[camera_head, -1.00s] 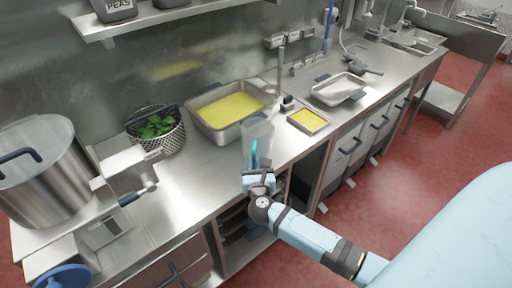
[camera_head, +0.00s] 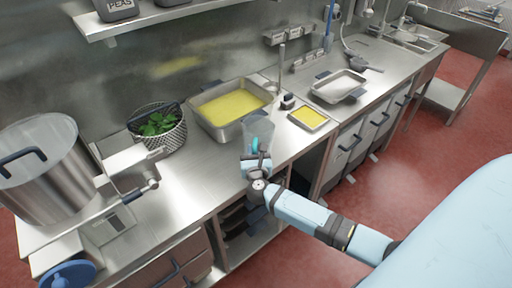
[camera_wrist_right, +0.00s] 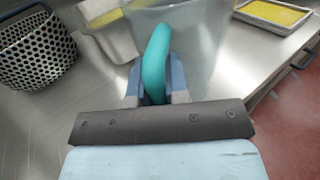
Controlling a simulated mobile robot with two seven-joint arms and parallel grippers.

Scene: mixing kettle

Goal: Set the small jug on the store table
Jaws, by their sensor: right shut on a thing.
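The small jug (camera_head: 257,132) is a clear, greyish see-through vessel with a teal handle. My right gripper (camera_head: 258,160) is shut on the teal handle, in front of the jug. In the right wrist view the handle (camera_wrist_right: 156,60) stands between the two fingers of my right gripper (camera_wrist_right: 158,88), and the jug body (camera_wrist_right: 200,35) is behind it. The jug looks upright, over the steel counter (camera_head: 195,165) near its front edge. I cannot tell whether its base touches the counter. My left gripper is not in view. No surface is clearly marked as the store table.
Behind the jug stands a deep pan of yellow liquid (camera_head: 232,106). A small yellow tray (camera_head: 308,118) is to its right, and a mesh basket of greens (camera_head: 158,128) to its left. A large pot (camera_head: 40,165) stands far left. Counter between basket and jug is clear.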

